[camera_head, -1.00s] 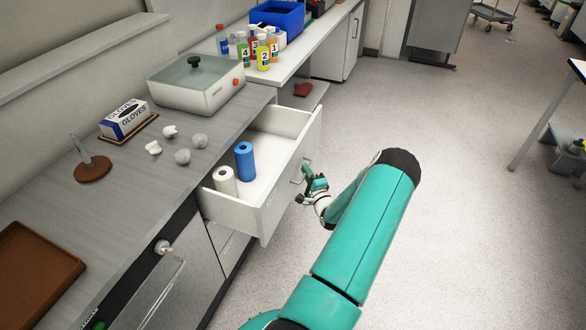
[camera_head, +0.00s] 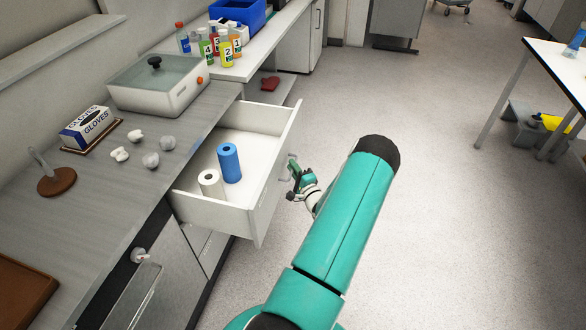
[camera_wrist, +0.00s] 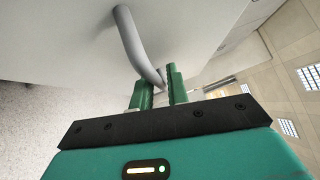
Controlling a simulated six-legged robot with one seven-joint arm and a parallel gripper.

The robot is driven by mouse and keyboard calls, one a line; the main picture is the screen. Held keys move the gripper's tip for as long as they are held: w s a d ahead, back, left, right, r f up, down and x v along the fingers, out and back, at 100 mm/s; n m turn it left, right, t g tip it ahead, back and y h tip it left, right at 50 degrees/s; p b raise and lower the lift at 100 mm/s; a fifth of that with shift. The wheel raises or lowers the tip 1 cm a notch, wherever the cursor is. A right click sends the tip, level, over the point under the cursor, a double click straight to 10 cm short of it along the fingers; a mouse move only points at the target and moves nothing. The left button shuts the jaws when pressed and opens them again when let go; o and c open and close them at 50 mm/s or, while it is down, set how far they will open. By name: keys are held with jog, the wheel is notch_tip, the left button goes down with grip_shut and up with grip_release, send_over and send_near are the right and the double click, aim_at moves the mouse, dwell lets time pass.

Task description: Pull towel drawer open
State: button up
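The white towel drawer (camera_head: 222,212) is pulled well out from under the grey counter in the head view. A white roll (camera_head: 210,184) and a blue roll (camera_head: 229,164) stand upright in it. The grey curved drawer handle (camera_wrist: 130,38) is on its front face. My gripper (camera_head: 293,177) is at this handle, outside the drawer front. In the wrist view, the green fingers of my gripper (camera_wrist: 160,88) are on either side of the handle's end, closed around it. The contact itself is partly hidden.
The counter (camera_head: 120,200) holds a glove box (camera_head: 90,127), a lidded basin (camera_head: 158,85) and small white lumps. Bottles (camera_head: 227,53) stand farther back. A white table (camera_head: 555,65) is at the right. The floor beside the drawer is clear.

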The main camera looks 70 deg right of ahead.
jog(key=shift+o, duration=1.1)
jog(key=v, duration=1.3)
jog(key=shift+s+a, duration=0.25)
jog(key=shift+a, duration=0.05)
